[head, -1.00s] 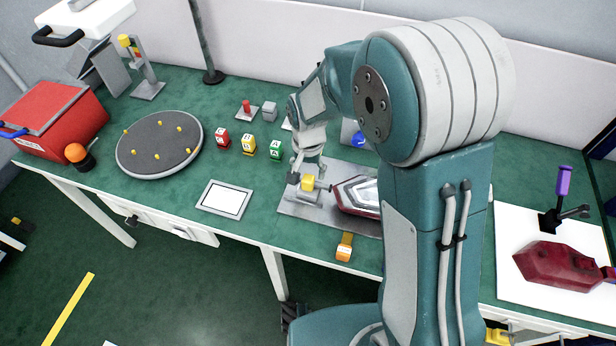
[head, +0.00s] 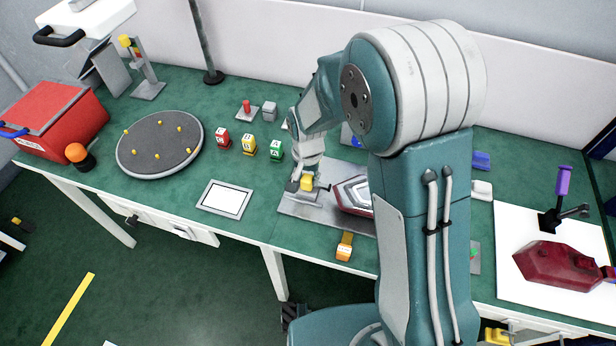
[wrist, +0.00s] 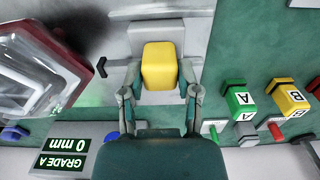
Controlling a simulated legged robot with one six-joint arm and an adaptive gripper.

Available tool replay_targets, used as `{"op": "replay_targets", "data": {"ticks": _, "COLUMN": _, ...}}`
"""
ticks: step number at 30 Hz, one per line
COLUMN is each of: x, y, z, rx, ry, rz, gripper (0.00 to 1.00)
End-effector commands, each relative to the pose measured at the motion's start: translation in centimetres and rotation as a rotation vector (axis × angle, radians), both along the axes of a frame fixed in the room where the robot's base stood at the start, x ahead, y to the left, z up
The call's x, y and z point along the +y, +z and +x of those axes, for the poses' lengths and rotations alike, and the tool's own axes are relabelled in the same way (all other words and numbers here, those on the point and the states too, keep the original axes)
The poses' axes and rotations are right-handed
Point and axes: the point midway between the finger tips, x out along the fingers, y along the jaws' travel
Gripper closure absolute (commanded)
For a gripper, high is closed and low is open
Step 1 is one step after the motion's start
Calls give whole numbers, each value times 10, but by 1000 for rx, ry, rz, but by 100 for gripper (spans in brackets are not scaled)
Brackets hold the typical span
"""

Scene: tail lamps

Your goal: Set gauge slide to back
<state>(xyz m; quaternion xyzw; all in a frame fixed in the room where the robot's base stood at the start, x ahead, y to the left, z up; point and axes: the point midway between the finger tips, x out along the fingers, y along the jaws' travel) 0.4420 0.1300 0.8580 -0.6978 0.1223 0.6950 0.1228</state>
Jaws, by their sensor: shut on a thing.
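The yellow block of the gauge slide (head: 306,183) sits on a grey metal base plate (head: 291,208) at the front of the green bench. It fills the middle of the wrist view (wrist: 160,66). My gripper (head: 306,177) reaches down over it from above. In the wrist view my gripper (wrist: 160,80) has one finger on each side of the block and is shut on it. The block's lower part and the slide track under it are partly hidden. A red-rimmed tail lamp (head: 352,196) lies on the same plate, just right of the block.
Red, yellow and green lettered blocks (head: 249,146) stand behind and left. A white-faced panel (head: 224,197) lies left of the plate. An orange-yellow item (head: 344,246) lies in front. A "GRADE A 0 mm" display (wrist: 66,158) shows in the wrist view. My arm hides bench on the right.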

Motion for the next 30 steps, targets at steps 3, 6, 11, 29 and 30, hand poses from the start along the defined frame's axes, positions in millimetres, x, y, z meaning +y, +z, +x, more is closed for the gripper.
{"op": "replay_targets", "data": {"ticks": 3, "x": 13, "y": -4, "z": 3, "rx": 7, "ry": 2, "rz": -3, "gripper": 100}}
{"op": "replay_targets", "data": {"ticks": 6, "x": 26, "y": -4, "z": 7, "rx": 8, "ry": 3, "rz": -2, "gripper": 100}}
{"op": "replay_targets", "data": {"ticks": 11, "x": 31, "y": -4, "z": 8, "rx": 9, "ry": -1, "rz": -1, "gripper": 100}}
{"op": "replay_targets", "data": {"ticks": 29, "x": 29, "y": 0, "z": 9, "rx": 5, "ry": -1, "rz": 1, "gripper": 23}}
{"op": "replay_targets", "data": {"ticks": 30, "x": 29, "y": 2, "z": 9, "rx": 5, "ry": -1, "rz": 1, "gripper": 23}}
